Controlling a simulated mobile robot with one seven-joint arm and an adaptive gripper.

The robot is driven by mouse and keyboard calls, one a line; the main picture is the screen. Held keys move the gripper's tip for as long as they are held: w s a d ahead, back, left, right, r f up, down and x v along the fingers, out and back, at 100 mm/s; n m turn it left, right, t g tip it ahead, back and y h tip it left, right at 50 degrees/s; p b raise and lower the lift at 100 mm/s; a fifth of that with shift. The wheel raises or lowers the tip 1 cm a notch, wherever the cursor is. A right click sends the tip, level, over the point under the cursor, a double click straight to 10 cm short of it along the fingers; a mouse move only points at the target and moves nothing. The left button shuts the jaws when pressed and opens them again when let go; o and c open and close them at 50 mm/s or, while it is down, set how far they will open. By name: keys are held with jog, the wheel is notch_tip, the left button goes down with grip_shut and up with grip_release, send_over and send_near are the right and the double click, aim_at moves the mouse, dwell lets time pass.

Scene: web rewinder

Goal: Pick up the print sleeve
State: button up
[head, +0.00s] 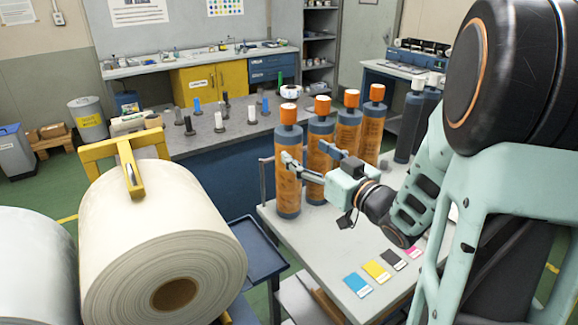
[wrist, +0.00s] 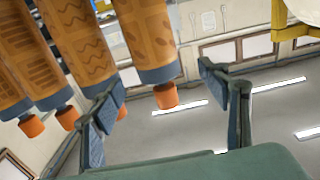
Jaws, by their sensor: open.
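Several print sleeves stand upright in a row on the pale table: orange patterned cylinders with dark ends and orange tops. The nearest, leftmost sleeve (head: 288,188) is partly covered by one of my fingers in the head view. In the wrist view this sleeve (wrist: 146,35) hangs inverted between the two finger lines. My gripper (head: 311,155) is open and empty, reaching left at the sleeves' mid height. In the wrist view my gripper (wrist: 160,85) has its fingers wide apart. Whether the sleeve is between the pads or just beyond them, I cannot tell.
A second sleeve (head: 320,135) stands close beside the nearest one, near my other finger. Dark cylinders (head: 408,125) stand behind my gripper. Colour cards (head: 376,270) lie on the table's front. A large white roll (head: 160,240) fills the left foreground.

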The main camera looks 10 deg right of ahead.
aim_at(294, 144)
jog(key=x, duration=0.3)
jog(key=shift+w+a, duration=0.1)
jog(key=shift+w, duration=0.15)
jog(key=shift+d+p+x, duration=0.15)
jog(key=shift+p+x, duration=0.05)
jog(key=shift+x, duration=1.2)
jog(key=shift+d+p+x, duration=0.15)
jog(key=shift+x, duration=1.2)
jog(key=shift+w+r, duration=0.15)
jog(key=shift+r, duration=0.05)
jog(key=shift+c, duration=0.5)
jog(key=c, duration=1.3)
